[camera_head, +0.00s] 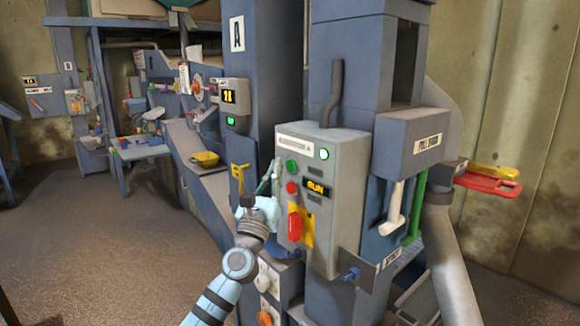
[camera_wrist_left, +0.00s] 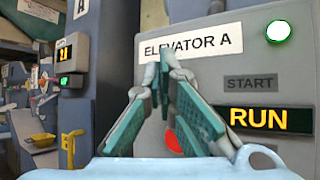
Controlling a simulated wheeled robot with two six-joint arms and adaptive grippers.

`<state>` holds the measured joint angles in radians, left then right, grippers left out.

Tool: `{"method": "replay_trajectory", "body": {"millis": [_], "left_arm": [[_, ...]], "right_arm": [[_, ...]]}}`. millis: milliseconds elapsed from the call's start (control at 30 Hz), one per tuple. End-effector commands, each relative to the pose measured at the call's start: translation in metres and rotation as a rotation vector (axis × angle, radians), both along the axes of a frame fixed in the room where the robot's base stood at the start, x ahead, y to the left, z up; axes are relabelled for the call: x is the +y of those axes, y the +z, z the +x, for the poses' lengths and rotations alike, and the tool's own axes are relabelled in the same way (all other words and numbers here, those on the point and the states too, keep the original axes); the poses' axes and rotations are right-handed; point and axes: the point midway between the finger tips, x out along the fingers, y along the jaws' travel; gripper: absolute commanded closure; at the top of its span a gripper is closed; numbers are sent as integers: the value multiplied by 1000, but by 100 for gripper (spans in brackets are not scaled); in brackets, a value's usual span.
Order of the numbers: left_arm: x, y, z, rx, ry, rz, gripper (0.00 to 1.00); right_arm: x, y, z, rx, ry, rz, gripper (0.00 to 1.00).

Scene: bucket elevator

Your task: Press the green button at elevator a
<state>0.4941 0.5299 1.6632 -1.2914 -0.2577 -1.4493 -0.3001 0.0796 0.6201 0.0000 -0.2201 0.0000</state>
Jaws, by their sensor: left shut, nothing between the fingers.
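The grey control box (camera_head: 338,190) is labelled ELEVATOR A in the left wrist view (camera_wrist_left: 215,50). In the head view its face has a green button (camera_head: 291,167) with a red button (camera_head: 292,188) below it. My left gripper (camera_head: 274,168) is shut and empty, its tips just left of the green button. I cannot tell whether they touch it. In the left wrist view the shut fingers (camera_wrist_left: 166,62) cover the green button's place beside the START label (camera_wrist_left: 250,83); the red button (camera_wrist_left: 172,142) is partly hidden. My right gripper is not in view.
The box has a lit green lamp (camera_head: 324,153), a RUN display (camera_head: 315,188) and a red handle (camera_head: 295,226). A pipe (camera_head: 335,92) rises from its top. A column marked A (camera_head: 238,35) stands behind. Open floor (camera_head: 90,240) lies left.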

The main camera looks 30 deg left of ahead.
Motion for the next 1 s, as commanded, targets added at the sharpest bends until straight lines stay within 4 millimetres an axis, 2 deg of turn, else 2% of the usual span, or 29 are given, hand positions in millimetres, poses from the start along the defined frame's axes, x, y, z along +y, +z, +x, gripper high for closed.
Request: {"method": "replay_trajectory", "body": {"millis": [167, 433, 1000], "left_arm": [[4, 2, -17, 3, -2, 3, 100], [11, 1, -39, 2, -2, 2, 100], [12, 1, -41, 1, -2, 0, 100]], "right_arm": [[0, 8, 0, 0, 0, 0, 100], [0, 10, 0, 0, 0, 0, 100], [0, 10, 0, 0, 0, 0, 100]]}}
